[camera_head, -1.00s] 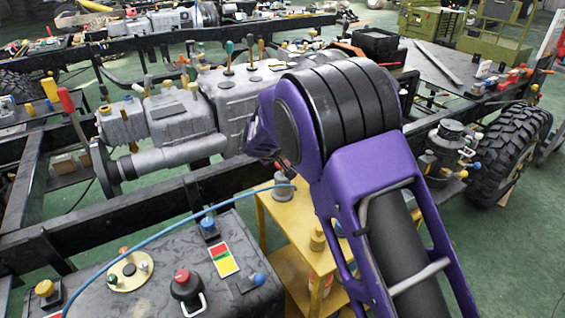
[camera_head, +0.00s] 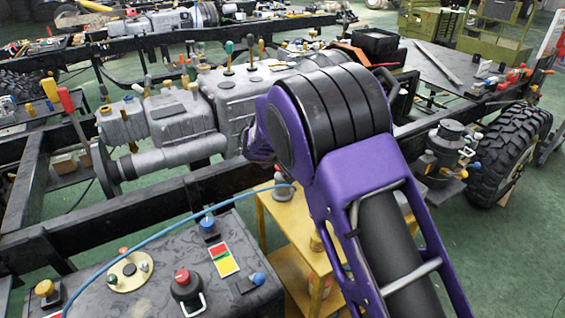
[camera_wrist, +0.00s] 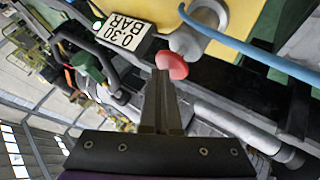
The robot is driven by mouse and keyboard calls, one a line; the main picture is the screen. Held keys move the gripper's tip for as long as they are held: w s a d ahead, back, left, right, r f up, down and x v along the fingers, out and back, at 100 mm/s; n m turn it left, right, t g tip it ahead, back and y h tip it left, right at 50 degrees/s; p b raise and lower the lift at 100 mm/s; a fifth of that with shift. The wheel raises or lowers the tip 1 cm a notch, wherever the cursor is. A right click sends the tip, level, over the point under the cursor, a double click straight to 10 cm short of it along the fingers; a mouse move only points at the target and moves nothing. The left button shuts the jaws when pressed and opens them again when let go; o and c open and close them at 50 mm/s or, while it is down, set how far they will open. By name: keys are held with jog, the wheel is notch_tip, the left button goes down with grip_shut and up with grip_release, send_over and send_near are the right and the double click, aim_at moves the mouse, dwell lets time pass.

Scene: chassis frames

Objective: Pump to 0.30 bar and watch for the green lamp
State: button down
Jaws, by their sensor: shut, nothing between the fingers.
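A grey fitting with a rounded red knob (camera_wrist: 172,64) shows in the wrist view. My gripper (camera_wrist: 161,74) is shut and empty, with its fingertips at the knob's lower edge; I cannot tell whether they touch it. My arm hides my gripper in the head view.
A yellow stand (camera_head: 287,240) is beside a dark box (camera_head: 140,290) with a red knob (camera_head: 182,276) and a red-green-yellow label (camera_head: 224,260). Black chassis rails (camera_head: 130,215) and a grey gearbox (camera_head: 180,120) lie behind. Green floor is open at right.

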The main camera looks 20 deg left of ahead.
jog(key=shift+d+f, duration=0.1)
jog(key=shift+f, duration=0.4)
dwell(0.3)
jog(key=shift+r, duration=0.1)
jog(key=shift+r+p, duration=0.35)
jog(key=shift+r, duration=1.15)
jog(key=shift+r, duration=0.1)
jog(key=shift+r+p, duration=1.2)
jog(key=shift+r, duration=1.25)
jog(key=shift+r, duration=0.1)
